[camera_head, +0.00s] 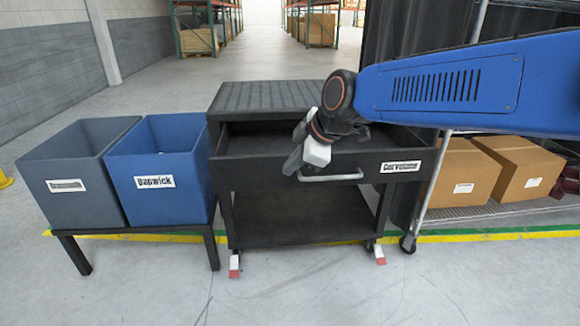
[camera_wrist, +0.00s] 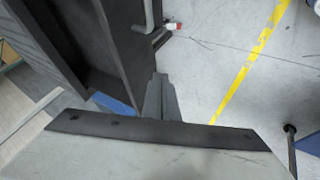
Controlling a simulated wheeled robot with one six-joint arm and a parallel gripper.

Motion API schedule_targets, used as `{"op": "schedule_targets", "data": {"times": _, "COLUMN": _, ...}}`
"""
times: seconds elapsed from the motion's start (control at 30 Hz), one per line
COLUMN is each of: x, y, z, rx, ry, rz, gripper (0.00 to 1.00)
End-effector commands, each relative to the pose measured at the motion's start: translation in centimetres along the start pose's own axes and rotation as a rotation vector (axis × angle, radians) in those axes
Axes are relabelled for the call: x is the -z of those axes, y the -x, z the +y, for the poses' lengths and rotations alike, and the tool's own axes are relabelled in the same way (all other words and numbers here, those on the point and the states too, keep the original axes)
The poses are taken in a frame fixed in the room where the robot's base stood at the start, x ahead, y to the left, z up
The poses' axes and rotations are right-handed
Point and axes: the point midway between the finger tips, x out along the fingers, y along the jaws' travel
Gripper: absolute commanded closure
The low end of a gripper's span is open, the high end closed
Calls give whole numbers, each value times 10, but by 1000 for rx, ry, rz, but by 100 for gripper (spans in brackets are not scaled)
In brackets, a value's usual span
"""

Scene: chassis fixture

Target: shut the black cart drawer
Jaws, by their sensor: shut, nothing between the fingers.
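The black cart (camera_head: 300,225) stands in the middle of the head view. Its drawer (camera_head: 260,176) is pulled out toward me, and its open inside shows behind the front panel. The front carries a grey bar handle (camera_head: 331,178) and a white label (camera_head: 401,166). My gripper (camera_head: 291,163) is shut and empty, pointing down at the drawer front, left of the handle.
A grey bin (camera_head: 80,170) and a blue bin (camera_head: 160,165) sit on a low black stand left of the cart. Cardboard boxes (camera_head: 463,175) rest on a rack at right. A yellow floor line (camera_head: 500,236) runs past the cart. The floor in front is clear.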

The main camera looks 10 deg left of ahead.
Motion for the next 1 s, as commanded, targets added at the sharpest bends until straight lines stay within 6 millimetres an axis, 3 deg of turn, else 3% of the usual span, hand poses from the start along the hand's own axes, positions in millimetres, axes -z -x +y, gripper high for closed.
{"op": "schedule_targets", "data": {"times": 0.47, "x": -1, "y": -84, "z": -1, "rx": 2, "ry": -1, "rz": -2, "gripper": 100}}
{"op": "schedule_targets", "data": {"times": 0.7, "x": -1, "y": -97, "z": 26, "rx": 0, "ry": -3, "rz": -1, "gripper": 100}}
{"op": "schedule_targets", "data": {"times": 1.0, "x": -1, "y": -101, "z": 35, "rx": 0, "ry": -3, "rz": -1, "gripper": 100}}
